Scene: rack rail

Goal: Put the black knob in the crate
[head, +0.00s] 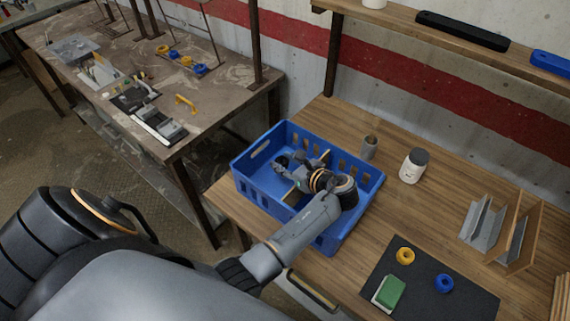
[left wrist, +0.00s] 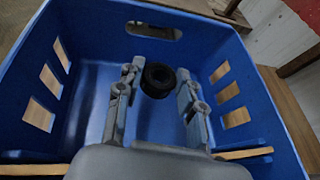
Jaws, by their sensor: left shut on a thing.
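My left gripper (head: 287,166) reaches down inside the crate. In the left wrist view, the black knob (left wrist: 158,80), a dark ring, sits between the two fingers (left wrist: 157,95) of this gripper, which is shut on it. The knob is over the blue floor near the far slotted wall; whether it touches the floor I cannot tell. In the head view the knob is mostly hidden by the fingers. My right gripper is not in view.
A thin wooden divider (left wrist: 245,153) crosses the crate beneath my gripper. A grey-brown cup (head: 369,148) and a white jar (head: 412,166) stand beside the crate. A dark mat (head: 430,301) holds a yellow ring (head: 405,256), a blue ring (head: 444,283) and a green block (head: 390,292).

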